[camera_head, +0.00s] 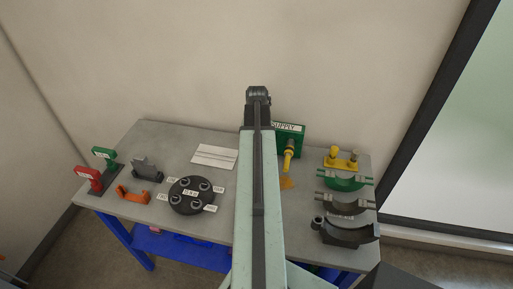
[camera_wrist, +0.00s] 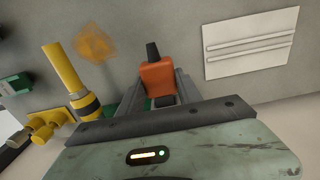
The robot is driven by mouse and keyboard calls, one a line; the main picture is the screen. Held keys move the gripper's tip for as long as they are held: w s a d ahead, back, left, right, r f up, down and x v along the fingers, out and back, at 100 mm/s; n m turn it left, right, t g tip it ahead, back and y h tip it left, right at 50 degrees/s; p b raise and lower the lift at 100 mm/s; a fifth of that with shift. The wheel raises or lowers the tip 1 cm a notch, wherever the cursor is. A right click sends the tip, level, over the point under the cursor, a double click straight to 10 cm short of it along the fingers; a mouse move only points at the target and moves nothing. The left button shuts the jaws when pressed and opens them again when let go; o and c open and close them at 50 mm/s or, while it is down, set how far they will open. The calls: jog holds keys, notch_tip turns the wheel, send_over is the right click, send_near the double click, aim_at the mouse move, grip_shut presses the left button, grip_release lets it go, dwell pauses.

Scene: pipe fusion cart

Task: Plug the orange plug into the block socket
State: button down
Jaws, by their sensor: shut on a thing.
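An orange plug (camera_wrist: 158,84) with a black end is between the fingers of my gripper (camera_wrist: 158,88) in the wrist view. The gripper is shut on it, and the black end points toward the top of the picture. In the head view my own arm hides the gripper and the plug. A green block labelled SUPPLY (camera_head: 291,132) stands at the back of the table, partly behind my arm. A yellow cylindrical piece (camera_head: 288,160) is in front of it. I cannot make out the socket opening in either view.
The grey table carries a round black disc (camera_head: 190,197) with several labelled knobs and a white slotted plate (camera_head: 214,156), also in the wrist view (camera_wrist: 250,42). An orange bracket (camera_head: 132,196) lies at left. Green and dark half-round clamps (camera_head: 347,183) stand at right.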

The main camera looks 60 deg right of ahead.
jog(key=shift+w+d, duration=0.2)
jog(key=shift+d, duration=0.4)
jog(key=c, duration=0.7)
grip_release()
notch_tip(320, 180, up, 8)
jog(key=p, duration=0.8)
jog(key=shift+w+a+f, duration=0.1)
jog(key=shift+f, duration=0.05)
